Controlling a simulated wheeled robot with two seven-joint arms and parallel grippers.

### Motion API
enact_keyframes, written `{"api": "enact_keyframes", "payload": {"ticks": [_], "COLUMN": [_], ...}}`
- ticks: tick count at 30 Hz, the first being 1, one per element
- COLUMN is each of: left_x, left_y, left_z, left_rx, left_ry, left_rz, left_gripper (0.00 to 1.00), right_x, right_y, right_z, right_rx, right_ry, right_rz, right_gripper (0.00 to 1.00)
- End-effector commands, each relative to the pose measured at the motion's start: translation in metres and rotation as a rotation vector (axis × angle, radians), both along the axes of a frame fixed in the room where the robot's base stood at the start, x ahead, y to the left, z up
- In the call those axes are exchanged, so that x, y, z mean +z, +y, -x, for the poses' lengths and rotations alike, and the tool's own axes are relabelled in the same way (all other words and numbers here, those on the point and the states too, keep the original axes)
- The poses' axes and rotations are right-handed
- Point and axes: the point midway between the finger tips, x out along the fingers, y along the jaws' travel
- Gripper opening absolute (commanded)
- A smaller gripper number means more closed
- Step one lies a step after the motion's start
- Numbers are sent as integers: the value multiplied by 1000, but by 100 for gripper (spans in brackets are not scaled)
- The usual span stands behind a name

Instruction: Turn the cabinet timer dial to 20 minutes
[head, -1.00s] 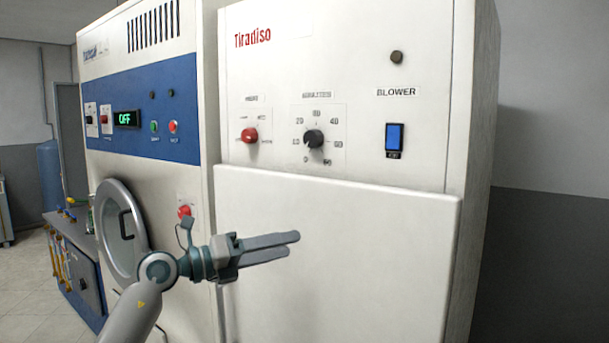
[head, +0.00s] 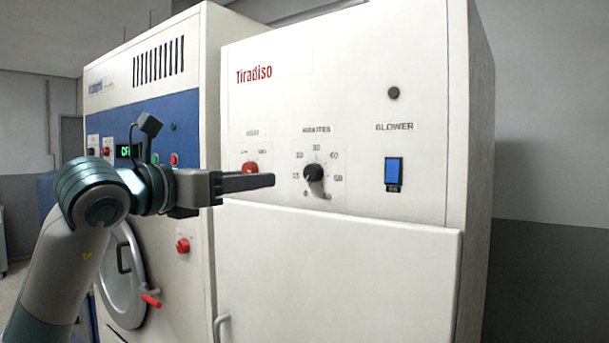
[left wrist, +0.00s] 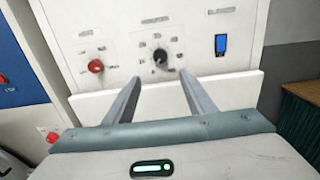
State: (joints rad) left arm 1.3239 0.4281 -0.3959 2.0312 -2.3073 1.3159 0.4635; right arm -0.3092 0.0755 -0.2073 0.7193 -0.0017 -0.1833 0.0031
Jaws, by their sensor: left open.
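The black timer dial (head: 314,173) sits in the middle of the white cabinet's (head: 350,90) front panel, inside a printed minutes scale. The same dial shows in the left wrist view (left wrist: 160,58). Its exact setting is too small to read surely. My left gripper (head: 272,181) is open and empty, left of the dial in the head view and apart from it. In the left wrist view its two fingers (left wrist: 152,85) point toward the panel, with the dial seen between and beyond their tips. My right gripper is not in view.
A red heat knob (head: 250,168) is left of the dial, partly behind my left fingers. A blue blower switch (head: 393,173) is to the right. The cabinet door (head: 340,270) juts out below the panel. A blue and white machine (head: 150,60) stands at left.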

Motion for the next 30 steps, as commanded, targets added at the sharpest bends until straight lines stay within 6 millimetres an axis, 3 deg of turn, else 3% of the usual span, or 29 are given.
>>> {"api": "enact_keyframes", "payload": {"ticks": [7,11,20,30], "left_x": [1,1,3,4], "left_y": [-5,-11,-38,-74], "left_z": [-7,-15,-52,-102], "left_rx": [0,-2,-2,-1], "left_ry": [3,3,6,5], "left_rz": [1,3,1,2], "left_gripper": [50,50,50,50], "right_x": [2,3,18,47], "right_y": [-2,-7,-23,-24], "right_z": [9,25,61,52], "right_rx": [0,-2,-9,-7], "right_ry": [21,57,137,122], "right_rz": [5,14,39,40], "right_gripper": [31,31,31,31]}}
